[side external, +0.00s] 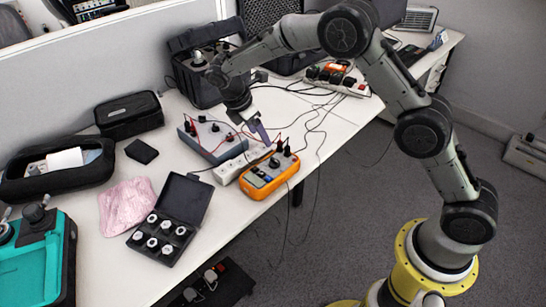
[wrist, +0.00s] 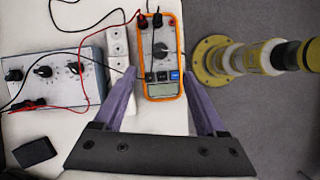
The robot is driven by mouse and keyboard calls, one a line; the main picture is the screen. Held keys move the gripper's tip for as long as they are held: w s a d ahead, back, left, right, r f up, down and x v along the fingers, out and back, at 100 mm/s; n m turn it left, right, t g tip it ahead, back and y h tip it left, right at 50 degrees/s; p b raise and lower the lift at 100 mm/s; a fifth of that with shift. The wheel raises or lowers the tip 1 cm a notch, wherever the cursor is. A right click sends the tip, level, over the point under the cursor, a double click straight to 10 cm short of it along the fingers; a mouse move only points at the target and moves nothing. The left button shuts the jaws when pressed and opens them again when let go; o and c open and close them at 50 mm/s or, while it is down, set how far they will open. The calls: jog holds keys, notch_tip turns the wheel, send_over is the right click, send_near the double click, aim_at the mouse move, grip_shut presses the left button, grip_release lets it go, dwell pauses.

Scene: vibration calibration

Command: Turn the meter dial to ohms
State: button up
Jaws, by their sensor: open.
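The orange meter (side external: 256,187) lies on the white table near its front edge, with its probe leads plugged in. In the wrist view the meter (wrist: 163,90) is upright in the picture, display toward my gripper and leads at the far end. Its dark round dial (wrist: 161,50) is near the middle of its face; the markings are too small to read. My gripper (wrist: 160,74) is open and empty, its purple fingers on either side of the meter in the picture. In the side view my gripper (side external: 257,130) is above and behind the meter, apart from it.
A grey control box (side external: 205,146) with knobs and red leads stands left of the meter. A white power strip (side external: 230,168) lies between them. A black case of round pieces (side external: 180,205), a pink cloth (side external: 125,205) and a black pouch (side external: 128,115) are further left. Loose cables run behind.

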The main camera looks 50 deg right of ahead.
aim_at(275, 160)
jog(key=x, duration=1.2)
jog(key=shift+d+f, duration=0.1)
jog(key=shift+f, duration=0.3)
grip_shut()
